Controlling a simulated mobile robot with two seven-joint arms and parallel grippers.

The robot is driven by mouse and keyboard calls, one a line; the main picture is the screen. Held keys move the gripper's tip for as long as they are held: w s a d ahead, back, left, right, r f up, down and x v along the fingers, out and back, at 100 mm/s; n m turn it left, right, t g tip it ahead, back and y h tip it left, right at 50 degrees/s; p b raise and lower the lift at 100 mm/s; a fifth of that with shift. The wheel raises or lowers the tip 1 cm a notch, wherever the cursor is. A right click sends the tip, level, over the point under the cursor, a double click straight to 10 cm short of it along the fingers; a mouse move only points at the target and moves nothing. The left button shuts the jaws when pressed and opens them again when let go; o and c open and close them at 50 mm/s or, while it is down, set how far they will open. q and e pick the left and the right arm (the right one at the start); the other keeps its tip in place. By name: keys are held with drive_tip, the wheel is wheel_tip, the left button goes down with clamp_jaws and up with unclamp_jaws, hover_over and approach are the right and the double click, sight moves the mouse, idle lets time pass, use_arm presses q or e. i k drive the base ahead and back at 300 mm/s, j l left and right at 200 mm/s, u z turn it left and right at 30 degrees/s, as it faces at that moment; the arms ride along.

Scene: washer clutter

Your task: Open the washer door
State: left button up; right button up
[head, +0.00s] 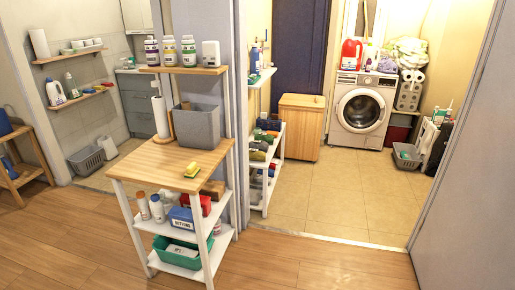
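The washer (361,108) is a white front loader standing against the back wall of the small tiled room, at the upper right of the head view. Its round door (361,110) has a pale ring and dark glass, faces me and looks shut. The washer is far off, past a doorway. A red detergent jug (351,54) and other bottles stand on its top. Neither of my grippers shows in the head view, so whether they are open or shut is hidden.
A wooden-topped cart (172,163) with a grey bin stands close in front, left of the doorway. A white shelf rack (267,170) and wooden cabinet (298,127) line the room's left. A grey basket (406,156) sits right of the washer. The tiled floor (335,190) between is clear.

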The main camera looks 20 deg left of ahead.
sight(341, 108)
drive_tip(key=i+u, duration=0.25)
drive_tip(key=i, duration=0.75)
drive_tip(key=i+l+u, duration=0.1)
drive_tip(key=i+u, duration=0.15)
drive_tip(key=i, duration=0.7)
drive_tip(key=i+l+z, duration=0.35)
drive_tip(key=i, duration=0.2)
drive_tip(key=i+l+z, duration=0.4)
drive_tip(key=i, duration=0.2)
drive_tip(key=i+z, duration=0.35)
drive_tip(key=i, duration=0.25)
